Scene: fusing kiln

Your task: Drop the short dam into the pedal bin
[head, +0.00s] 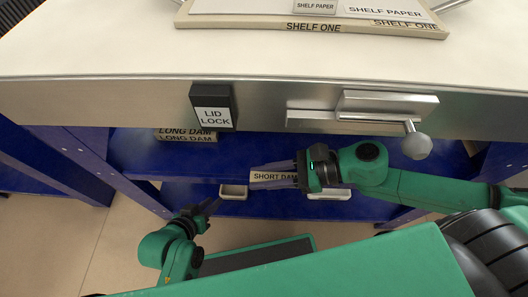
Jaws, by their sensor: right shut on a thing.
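The short dam (273,176) is a pale bar with a "SHORT DAM" label, in front of the blue lower shelf below the kiln. My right gripper (272,182) reaches in from the right and is shut on it. The gripper's fingers cover part of the bar. My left gripper (203,209) is lower and to the left, apart from the dam. It holds nothing that I can see, and its finger tips look spread. I cannot make out a pedal bin in this view.
Above is the kiln front with a lid lock (212,107) and a metal latch with a round knob (417,146). The long dams (186,136) lie on the blue upper shelf (255,145). Shelf one (260,22) rests on top. Open floor (110,245) shows at lower left.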

